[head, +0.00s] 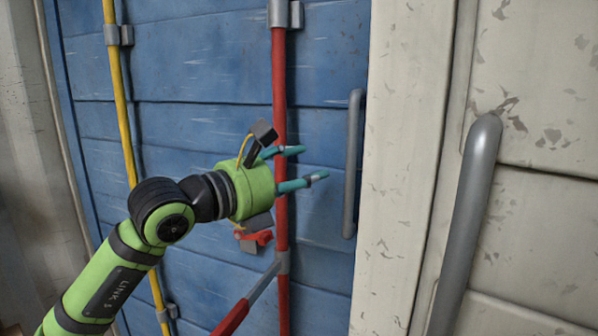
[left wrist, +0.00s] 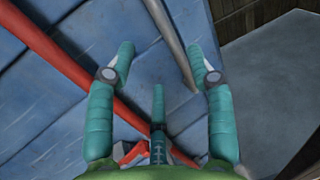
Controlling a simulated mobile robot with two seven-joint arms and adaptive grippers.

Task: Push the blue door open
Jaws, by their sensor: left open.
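The blue door (head: 210,120) of horizontal planks fills the left and middle of the head view, and its blue surface also shows in the left wrist view (left wrist: 170,95). A grey vertical handle (head: 351,165) is fixed near its right edge. My left gripper (head: 315,163) is open and empty, with teal fingers pointing right toward the handle, in front of the red bar. In the left wrist view, a grey bar (left wrist: 174,45), apparently the handle, runs between and beyond my spread fingertips (left wrist: 165,62). I cannot tell whether they touch it. My right gripper is not in view.
A red vertical bar (head: 279,80) and a yellow bar (head: 117,90) run down the door in brackets. A red lever (head: 231,318) is low on the door. A cream panel (head: 535,170) with a large grey handle (head: 473,190) stands to the right.

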